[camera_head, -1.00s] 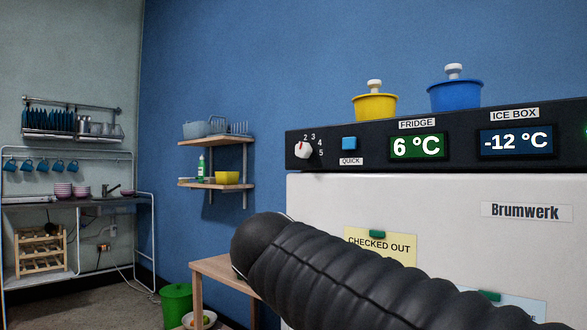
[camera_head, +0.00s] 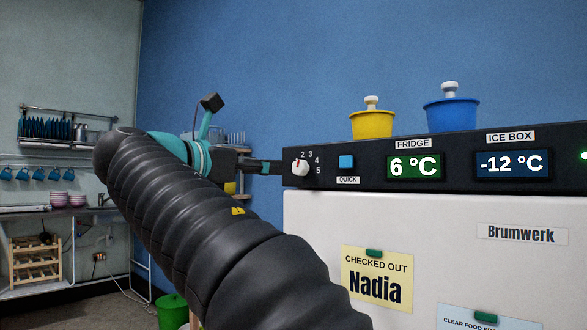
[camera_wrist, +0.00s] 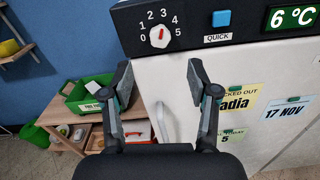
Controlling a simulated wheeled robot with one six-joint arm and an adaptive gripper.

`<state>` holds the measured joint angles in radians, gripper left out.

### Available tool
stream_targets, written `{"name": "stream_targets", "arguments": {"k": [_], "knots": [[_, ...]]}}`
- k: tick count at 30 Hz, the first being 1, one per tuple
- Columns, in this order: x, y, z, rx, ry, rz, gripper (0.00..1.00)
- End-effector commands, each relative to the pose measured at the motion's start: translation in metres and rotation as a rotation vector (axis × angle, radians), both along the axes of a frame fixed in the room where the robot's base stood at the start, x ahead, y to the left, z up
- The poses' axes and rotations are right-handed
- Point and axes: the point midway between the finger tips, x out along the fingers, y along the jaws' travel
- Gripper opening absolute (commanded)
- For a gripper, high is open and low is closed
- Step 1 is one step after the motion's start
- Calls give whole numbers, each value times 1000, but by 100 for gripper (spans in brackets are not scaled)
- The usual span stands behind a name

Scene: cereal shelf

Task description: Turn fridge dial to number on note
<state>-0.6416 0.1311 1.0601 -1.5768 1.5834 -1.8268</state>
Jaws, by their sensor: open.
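The fridge dial (camera_head: 301,167) is a small white knob with a red mark, on the left end of the black control panel (camera_head: 365,180). My gripper (camera_head: 268,167) is just left of the dial in the head view. In the wrist view my gripper (camera_wrist: 160,76) is open and empty, with the dial above and between the fingertips, apart from them. A note (camera_wrist: 226,138) showing a 5 is partly hidden behind the right finger.
A blue QUICK button (camera_wrist: 221,18) sits right of the dial. The display (camera_head: 415,166) reads 6 °C. Other notes are a yellow one (camera_head: 377,283) reading Nadia and one (camera_wrist: 288,114) reading 17 NOV. Yellow (camera_head: 372,124) and blue (camera_head: 452,114) tubs stand on top. A wooden table (camera_wrist: 75,137) is lower left.

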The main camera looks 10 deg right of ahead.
Motion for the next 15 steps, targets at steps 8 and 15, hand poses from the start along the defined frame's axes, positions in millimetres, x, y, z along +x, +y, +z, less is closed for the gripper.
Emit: {"name": "stream_targets", "arguments": {"k": [8, 15], "knots": [[31, -45, 0, 1, -1, -4, 60], [51, -70, -1, 1, -1, -1, 60]]}}
